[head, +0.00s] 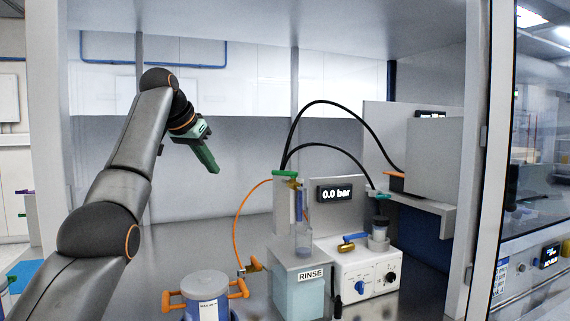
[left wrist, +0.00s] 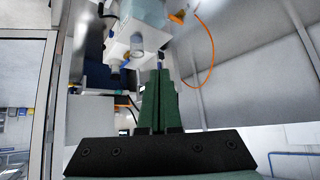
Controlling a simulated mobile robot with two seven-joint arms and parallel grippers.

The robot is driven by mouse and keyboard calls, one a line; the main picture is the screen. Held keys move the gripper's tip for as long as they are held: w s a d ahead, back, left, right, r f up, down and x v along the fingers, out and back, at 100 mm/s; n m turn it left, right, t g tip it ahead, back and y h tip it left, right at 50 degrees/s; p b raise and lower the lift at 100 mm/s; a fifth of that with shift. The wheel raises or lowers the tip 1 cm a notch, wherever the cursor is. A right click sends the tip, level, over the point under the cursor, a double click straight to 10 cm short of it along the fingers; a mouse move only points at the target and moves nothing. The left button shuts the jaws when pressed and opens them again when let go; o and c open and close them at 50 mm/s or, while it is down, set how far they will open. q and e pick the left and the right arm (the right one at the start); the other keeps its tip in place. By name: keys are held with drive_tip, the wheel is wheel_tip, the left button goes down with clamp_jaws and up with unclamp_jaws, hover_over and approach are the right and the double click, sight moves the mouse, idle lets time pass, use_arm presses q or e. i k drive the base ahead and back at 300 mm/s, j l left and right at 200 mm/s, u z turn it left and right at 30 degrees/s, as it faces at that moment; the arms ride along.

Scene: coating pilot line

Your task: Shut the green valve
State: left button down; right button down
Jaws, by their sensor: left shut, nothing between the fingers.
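The green valve (head: 285,173) shows in the head view as a flat green lever on a brass body, at the top of the clear column above the RINSE container (head: 298,290). The lever lies roughly level, pointing left. My left gripper (head: 215,170) has green fingers, is shut and empty, and hangs in the air to the left of the valve, apart from it. The shut fingers also show in the left wrist view (left wrist: 158,76). I cannot make out the green valve in that view. My right gripper is in neither view.
A blue-handled valve (head: 353,239) sits on the white control box (head: 362,272). A display (head: 336,193) reads 0.0 bar. Black hoses (head: 318,103) arch over the column, and an orange hose (head: 243,210) hangs left of it. An orange-handled pot (head: 207,291) stands in front.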

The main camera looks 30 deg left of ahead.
sight(293, 173)
drive_tip(key=i+j, duration=0.1)
drive_tip(key=i, duration=0.55)
drive_tip(key=i+j, duration=0.1)
drive_tip(key=i, duration=0.55)
